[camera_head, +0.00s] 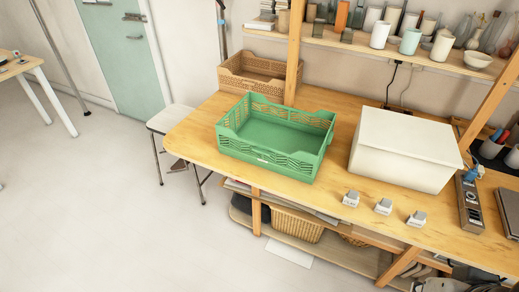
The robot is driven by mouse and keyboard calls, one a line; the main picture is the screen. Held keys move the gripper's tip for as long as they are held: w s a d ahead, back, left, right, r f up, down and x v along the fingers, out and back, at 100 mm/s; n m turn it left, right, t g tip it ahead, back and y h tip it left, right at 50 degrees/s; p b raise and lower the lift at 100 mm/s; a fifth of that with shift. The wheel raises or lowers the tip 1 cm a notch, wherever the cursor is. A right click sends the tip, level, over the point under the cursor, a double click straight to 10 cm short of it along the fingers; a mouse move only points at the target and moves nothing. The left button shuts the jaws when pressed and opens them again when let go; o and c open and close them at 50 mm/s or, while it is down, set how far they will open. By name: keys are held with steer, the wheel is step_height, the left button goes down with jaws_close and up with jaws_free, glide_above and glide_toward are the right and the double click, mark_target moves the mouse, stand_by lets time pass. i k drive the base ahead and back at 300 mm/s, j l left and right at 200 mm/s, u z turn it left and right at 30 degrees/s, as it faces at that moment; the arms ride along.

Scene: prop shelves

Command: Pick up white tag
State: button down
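Three small whitish-grey pieces lie in a row near the front edge of the wooden table: a left piece (351,199), a middle piece (383,207) and a right piece (417,219). They stand apart from each other. They are too small for me to tell which, if any, is the white tag. My gripper is not in view.
A green crate (265,169) stands left on the table (338,181), apparently empty. A white lidded box (404,150) stands behind the small pieces. A brown crate (236,84) is at the back left. A long grey device (470,205) lies to the right. Open floor extends left.

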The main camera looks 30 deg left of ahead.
mark_target(417, 219)
steer(key=i+l+z, duration=0.25)
steer(key=i, duration=0.15)
steer(key=i+l+z, duration=0.1)
steer(key=i+z, duration=0.2)
steer(key=i, duration=0.15)
